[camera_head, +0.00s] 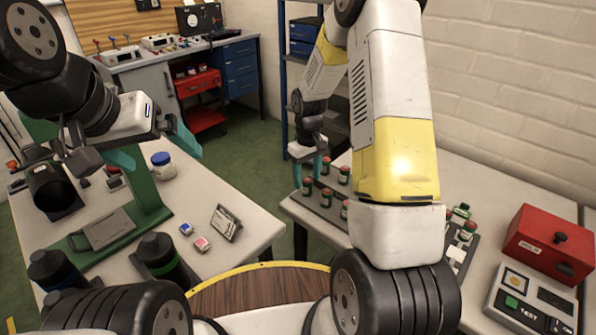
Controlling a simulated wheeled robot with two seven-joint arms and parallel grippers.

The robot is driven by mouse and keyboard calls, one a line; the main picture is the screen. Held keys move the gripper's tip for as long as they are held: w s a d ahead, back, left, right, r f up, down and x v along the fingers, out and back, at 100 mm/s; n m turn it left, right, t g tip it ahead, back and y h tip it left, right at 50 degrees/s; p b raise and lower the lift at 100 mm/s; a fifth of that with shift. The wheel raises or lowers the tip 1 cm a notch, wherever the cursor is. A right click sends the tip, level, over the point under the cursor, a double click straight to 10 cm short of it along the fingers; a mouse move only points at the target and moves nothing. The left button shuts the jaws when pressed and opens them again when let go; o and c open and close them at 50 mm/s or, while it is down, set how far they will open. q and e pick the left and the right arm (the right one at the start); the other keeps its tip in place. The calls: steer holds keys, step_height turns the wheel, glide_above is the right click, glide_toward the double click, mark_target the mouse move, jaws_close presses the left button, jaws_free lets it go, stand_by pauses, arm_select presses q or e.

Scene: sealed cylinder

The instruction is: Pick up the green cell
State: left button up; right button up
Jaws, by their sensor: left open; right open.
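Several small green cells with red tops stand in a dark rack (325,212) on the right table; one green cell (326,166) is beside my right gripper (308,168). That gripper is open, its teal fingers pointing down at the rack's far end. I cannot tell whether a finger touches a cell. My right arm hides part of the rack. A black cylinder with a green band (160,255) stands on the left table, near its front. My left gripper (154,150) is open and empty above the left table, away from both.
A blue-lidded jar (163,168), a green press-like stand (147,190), a blue-banded cylinder (55,271) and a small framed card (225,222) are on the left table. A red box (550,243) and a tester (530,302) stand at the far right. Green floor separates the tables.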

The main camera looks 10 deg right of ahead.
mark_target(308, 180)
step_height(308, 180, down, 3)
steer(key=shift+s+f, duration=0.1)
steer(key=shift+f, duration=0.1)
steer(key=shift+c, duration=0.3)
jaws_close()
steer(key=shift+r, duration=0.15)
